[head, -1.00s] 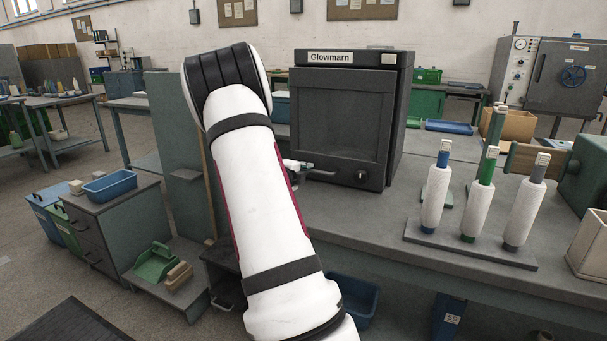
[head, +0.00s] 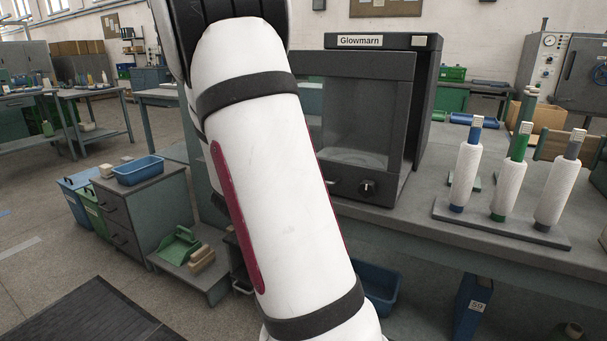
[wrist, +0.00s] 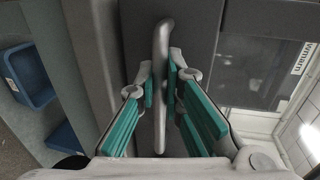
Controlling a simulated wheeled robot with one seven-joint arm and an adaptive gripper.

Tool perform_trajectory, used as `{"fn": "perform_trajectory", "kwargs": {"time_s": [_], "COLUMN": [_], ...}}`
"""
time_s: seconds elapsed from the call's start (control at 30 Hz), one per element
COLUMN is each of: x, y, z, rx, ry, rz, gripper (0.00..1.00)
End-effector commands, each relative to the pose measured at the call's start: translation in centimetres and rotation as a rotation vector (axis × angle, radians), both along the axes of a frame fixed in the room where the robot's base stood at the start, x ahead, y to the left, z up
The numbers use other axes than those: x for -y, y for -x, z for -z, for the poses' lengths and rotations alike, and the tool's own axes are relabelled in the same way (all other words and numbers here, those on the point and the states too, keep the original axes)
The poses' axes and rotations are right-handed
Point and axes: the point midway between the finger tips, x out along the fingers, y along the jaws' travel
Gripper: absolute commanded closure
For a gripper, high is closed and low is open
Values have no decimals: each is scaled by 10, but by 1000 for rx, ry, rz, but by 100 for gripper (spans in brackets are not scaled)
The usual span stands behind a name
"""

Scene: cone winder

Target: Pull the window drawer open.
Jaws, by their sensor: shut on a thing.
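The window drawer (head: 365,110) is the dark front with a glass pane on the Glowmarn cabinet (head: 428,75). Its front stands out from the cabinet body, so it is at least partly open. In the wrist view its grey bar handle (wrist: 161,45) runs between the teal-padded fingers of my gripper (wrist: 161,85), which is shut on it. The window and part of the label show at the right of that view. In the head view my arm hides the gripper, the handle and the left part of the drawer front.
A rack (head: 500,225) with several white yarn cones stands on the bench to the right. A drawer cabinet (head: 150,210) with a blue tray (head: 138,171) stands at the left. A low shelf with a green scoop (head: 175,247) is near my arm. Floor at the left is open.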

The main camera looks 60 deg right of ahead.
Motion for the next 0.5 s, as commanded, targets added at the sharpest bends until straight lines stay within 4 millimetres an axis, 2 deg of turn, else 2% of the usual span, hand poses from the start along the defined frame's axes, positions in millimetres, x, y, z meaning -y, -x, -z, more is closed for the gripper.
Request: {"fn": "perform_trajectory", "kwargs": {"time_s": [0.37,0.4,0.5], "x": [-3,-3,-2], "y": [0,0,0], "z": [1,1,1], "rx": [-1,-1,-1], "ry": [-3,-3,-2], "rz": [-1,-1,-1], "gripper": [100,85,82]}}
